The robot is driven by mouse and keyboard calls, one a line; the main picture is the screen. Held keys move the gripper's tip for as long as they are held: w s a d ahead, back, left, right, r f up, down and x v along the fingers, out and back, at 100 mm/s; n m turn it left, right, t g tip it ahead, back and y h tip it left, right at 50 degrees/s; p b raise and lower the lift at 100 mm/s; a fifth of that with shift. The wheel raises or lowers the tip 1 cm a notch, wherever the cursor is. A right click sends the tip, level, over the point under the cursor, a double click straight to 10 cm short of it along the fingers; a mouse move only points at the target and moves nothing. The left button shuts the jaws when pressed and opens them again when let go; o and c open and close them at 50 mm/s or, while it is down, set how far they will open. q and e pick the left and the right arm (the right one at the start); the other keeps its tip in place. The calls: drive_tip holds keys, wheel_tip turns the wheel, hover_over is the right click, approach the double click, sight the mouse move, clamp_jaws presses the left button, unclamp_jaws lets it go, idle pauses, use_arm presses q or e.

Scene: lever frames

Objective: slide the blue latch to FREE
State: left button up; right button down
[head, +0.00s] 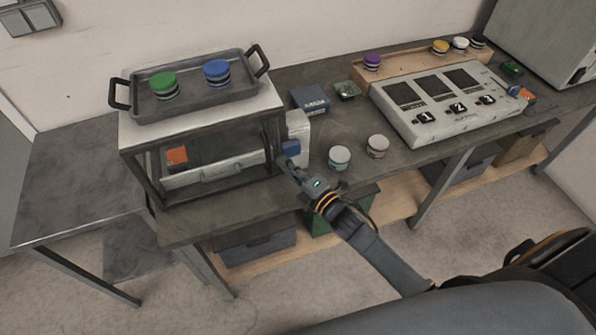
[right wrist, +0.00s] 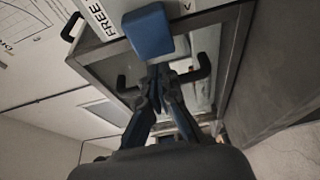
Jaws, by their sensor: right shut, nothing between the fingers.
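The blue latch (head: 291,147) is a small blue block on a pale panel at the right end of the framed cabinet (head: 155,189). In the right wrist view the latch (right wrist: 148,32) is close up, beside a white strip lettered FREE (right wrist: 103,18); the word lies to its left in that picture. My right gripper (head: 284,163) is shut and empty, its fingertips just by the latch. In the right wrist view the gripper (right wrist: 158,72) has its tips at the block's lower edge; I cannot tell whether they touch. My left gripper is not in view.
A grey tray (head: 194,108) with a green and a blue round piece sits on the cabinet. Two pale round pieces (head: 340,157) (head: 377,145) stand on the bench right of the latch. A control panel (head: 430,132) lies farther right. Bare bench shows between them.

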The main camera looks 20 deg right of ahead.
sight(292, 152)
drive_tip(key=shift+x, duration=0.95)
drive_tip(key=shift+d, duration=2)
